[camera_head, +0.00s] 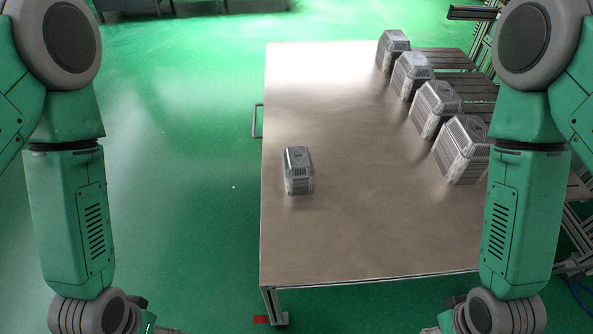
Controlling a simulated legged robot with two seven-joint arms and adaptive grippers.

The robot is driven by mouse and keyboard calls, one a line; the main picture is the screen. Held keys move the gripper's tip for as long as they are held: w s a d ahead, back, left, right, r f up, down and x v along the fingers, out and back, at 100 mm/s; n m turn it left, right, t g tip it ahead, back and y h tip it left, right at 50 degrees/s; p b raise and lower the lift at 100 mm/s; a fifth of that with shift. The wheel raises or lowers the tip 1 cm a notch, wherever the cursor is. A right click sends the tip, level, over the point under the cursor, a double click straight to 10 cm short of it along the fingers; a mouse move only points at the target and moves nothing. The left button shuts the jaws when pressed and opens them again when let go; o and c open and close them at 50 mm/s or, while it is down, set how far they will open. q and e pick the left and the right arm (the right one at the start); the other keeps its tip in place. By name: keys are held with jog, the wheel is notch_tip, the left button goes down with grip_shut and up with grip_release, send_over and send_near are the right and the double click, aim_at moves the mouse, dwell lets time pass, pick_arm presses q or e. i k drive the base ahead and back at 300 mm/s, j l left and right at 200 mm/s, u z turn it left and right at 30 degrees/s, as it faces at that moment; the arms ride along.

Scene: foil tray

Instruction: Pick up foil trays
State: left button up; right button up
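Several silver-grey foil trays, looking like ribbed stacks, stand on the table. One foil tray stack (298,171) stands alone at the left-middle of the table. The others form a diagonal row along the right side: a far one (391,50), one nearer (409,75), another (434,108), and the nearest and largest-looking (463,149), partly hidden by my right arm. My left arm hangs at the left of the picture, over the floor, and my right arm hangs at the right. Both grippers are outside the picture, below its bottom edge. Neither arm touches a tray.
The brown metal-topped table (360,230) has free room in its middle and front. A side handle (257,121) sticks out from its left edge. A dark slatted rack (452,60) adjoins its right side. The green floor (185,150) on the left is clear.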

aim_at(298, 172)
jog(key=i+l+z, duration=0.1)
jog(key=l, duration=0.25)
jog(key=i+l, duration=0.15)
jog(key=l, duration=0.2)
jog(key=i+l+z, duration=0.25)
jog(key=i+l, duration=0.05)
jog(key=i, duration=0.1)
